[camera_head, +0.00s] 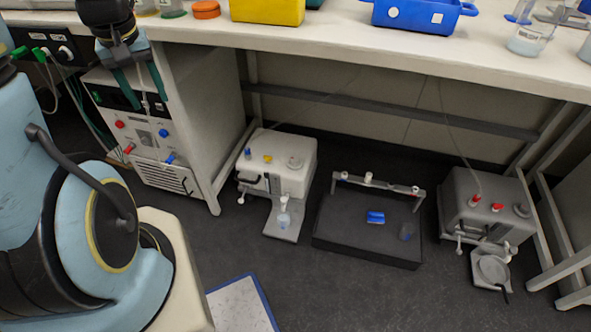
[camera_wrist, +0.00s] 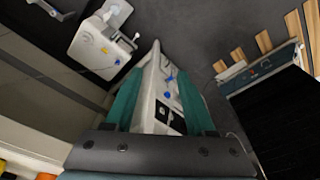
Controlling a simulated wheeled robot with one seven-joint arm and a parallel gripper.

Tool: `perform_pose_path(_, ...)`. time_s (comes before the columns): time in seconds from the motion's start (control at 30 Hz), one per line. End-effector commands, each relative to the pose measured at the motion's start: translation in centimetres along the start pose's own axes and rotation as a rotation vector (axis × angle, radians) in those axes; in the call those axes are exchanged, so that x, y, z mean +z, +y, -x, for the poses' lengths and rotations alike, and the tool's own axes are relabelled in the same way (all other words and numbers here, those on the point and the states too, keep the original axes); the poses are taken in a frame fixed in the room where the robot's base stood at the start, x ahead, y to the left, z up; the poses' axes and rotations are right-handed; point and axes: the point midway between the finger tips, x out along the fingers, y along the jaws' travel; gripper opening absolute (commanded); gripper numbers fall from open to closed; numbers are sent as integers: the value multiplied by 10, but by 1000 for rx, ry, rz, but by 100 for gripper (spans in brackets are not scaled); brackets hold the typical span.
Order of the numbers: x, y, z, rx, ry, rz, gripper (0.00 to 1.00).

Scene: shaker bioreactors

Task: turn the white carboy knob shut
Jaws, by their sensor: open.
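The white carboy (camera_head: 290,158) stands on the floor under the bench in the head view. A small white knob or tap (camera_head: 284,201) shows at its front, above a small clear bluish cup (camera_head: 284,220). Whether the knob is turned open or shut is too small to tell. My gripper (camera_head: 148,103) is open and empty at the upper left, pointing down in front of the white control unit, well apart from the carboy. In the wrist view, my green fingers (camera_wrist: 160,76) are spread with that unit beyond them. What looks like the carboy (camera_wrist: 103,48) is at the upper left.
The white control unit (camera_head: 150,140) has red and blue knobs. A black tray (camera_head: 335,228) and a grey carboy (camera_head: 485,205) stand to the right on the floor. The bench top (camera_head: 340,41) overhangs them. Dark floor in front is clear, apart from a blue-edged board (camera_head: 240,303).

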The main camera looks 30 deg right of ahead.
Motion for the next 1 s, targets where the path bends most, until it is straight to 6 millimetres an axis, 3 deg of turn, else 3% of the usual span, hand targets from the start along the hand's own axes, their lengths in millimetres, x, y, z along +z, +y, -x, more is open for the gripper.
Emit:
perform_pose_path(0.03, -5, 10, -37, 0, 2, 0, 62)
perform_pose_path(0.17, -23, 32, -85, -3, 11, 19, 76)
perform_pose_path(0.4, -50, 79, -174, -13, 32, 49, 77)
perform_pose_path(0.67, -72, 139, -263, -26, 65, 73, 77)
perform_pose_path(0.83, -82, 199, -321, -38, 99, 80, 77)
perform_pose_path(1.0, -81, 293, -381, -49, 160, 81, 77)
